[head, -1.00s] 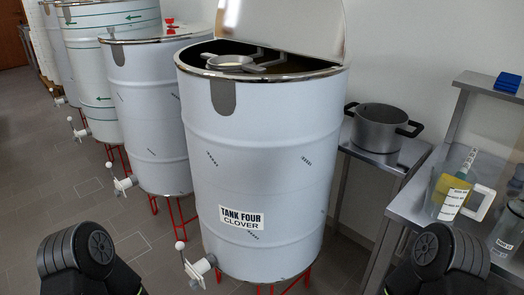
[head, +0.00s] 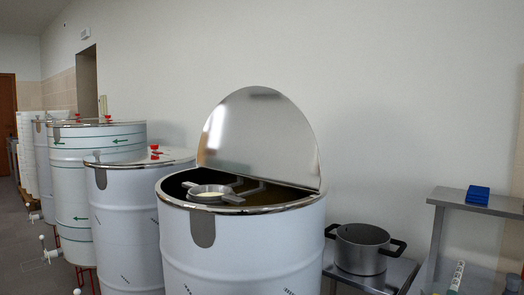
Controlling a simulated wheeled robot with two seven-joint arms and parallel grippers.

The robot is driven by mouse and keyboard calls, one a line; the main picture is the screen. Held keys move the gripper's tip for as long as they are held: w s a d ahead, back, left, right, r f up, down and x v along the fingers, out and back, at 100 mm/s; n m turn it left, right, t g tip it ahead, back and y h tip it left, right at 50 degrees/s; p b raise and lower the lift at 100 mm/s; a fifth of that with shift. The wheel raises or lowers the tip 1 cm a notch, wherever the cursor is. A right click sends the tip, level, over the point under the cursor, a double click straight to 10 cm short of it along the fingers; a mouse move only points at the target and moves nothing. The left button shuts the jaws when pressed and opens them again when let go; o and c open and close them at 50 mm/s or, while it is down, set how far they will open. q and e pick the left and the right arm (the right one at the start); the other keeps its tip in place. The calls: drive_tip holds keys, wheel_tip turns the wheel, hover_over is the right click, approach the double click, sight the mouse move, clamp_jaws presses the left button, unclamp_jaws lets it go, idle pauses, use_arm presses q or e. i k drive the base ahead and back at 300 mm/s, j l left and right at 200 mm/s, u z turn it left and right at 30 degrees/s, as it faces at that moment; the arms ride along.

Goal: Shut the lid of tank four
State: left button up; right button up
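Tank four (head: 255,250) is the large white drum at the front middle. Its label, "TANK FOUR CLOVER", showed in the earlier frame and is now below the picture. Its half-round shiny metal lid (head: 262,135) stands upright, hinged across the middle of the tank top, so the front half is open. A small round strainer with handles (head: 209,194) sits in the opening near the left rim, with pale stuff in it. The tank inside is dark. Neither of my grippers shows in the head view.
Several other white tanks stand in a row to the left, the nearest (head: 125,215) with a closed top and a red knob. A grey pot (head: 361,248) stands on a low metal table to the right. A blue block (head: 478,194) lies on a raised shelf (head: 480,206).

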sight(259, 132)
drive_tip(key=l+u, duration=0.45)
drive_tip(key=l, duration=0.15)
drive_tip(key=k+l+u, duration=0.15)
drive_tip(key=l+u, duration=0.25)
drive_tip(key=l, duration=0.2)
